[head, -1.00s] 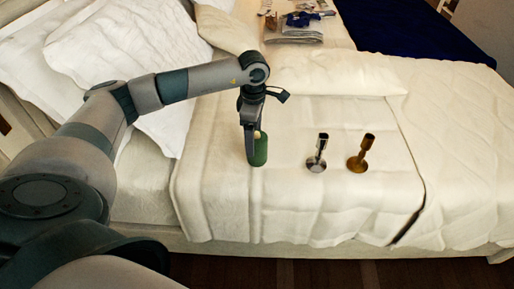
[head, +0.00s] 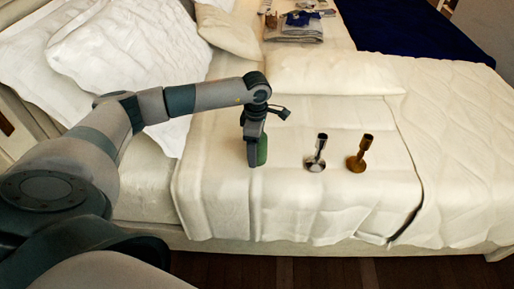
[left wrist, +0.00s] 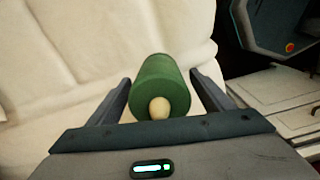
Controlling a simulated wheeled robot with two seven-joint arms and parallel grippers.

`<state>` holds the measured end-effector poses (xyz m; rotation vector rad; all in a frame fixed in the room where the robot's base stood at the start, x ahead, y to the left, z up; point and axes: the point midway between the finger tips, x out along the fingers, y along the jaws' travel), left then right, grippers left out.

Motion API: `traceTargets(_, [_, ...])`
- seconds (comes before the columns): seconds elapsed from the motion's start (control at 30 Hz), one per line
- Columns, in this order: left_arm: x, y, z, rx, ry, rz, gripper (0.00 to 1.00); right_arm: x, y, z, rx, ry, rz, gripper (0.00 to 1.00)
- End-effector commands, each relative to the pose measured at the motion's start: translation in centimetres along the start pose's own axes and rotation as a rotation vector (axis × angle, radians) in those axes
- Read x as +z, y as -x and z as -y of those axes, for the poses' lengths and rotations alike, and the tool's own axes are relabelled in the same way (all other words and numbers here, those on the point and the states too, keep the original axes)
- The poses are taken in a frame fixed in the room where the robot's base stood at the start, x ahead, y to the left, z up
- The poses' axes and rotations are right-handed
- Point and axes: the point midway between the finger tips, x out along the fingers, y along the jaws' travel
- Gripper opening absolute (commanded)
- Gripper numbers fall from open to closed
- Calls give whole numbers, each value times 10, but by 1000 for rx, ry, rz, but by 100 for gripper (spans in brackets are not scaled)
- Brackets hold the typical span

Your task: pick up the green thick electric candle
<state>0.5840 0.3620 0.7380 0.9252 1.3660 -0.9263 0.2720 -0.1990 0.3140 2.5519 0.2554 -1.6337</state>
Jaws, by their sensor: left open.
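The green thick candle (head: 262,150) stands upright on the white bed cover, partly hidden behind my left gripper in the head view. In the left wrist view the candle (left wrist: 160,82) lies between the two fingers, its pale flame tip toward the camera. My left gripper (head: 254,160) points down at the candle. In the left wrist view its fingers (left wrist: 160,88) are open, with a gap showing on each side of the candle. My right gripper is not in view.
A silver candlestick (head: 316,155) and a brass candlestick (head: 360,155) stand to the right of the candle. Pillows (head: 125,50) lie at the left. Folded laundry (head: 293,30) and a dark blue cloth (head: 410,35) lie farther back. The front of the bed cover is clear.

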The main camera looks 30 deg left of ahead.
Motion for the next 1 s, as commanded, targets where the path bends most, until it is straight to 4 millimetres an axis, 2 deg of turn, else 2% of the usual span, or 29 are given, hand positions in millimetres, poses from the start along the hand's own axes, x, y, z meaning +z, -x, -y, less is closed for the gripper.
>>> traceTargets(0.27, [0,0,0,0,0,0,74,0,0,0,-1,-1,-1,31])
traceTargets(0.47, [0,0,0,0,0,0,29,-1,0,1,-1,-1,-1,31])
traceTargets(0.5, [0,0,0,0,0,0,26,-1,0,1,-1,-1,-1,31])
traceTargets(0.83, [0,3,0,1,0,1,26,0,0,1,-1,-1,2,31])
traceTargets(1.0, [1,14,-1,3,0,3,26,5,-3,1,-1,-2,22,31])
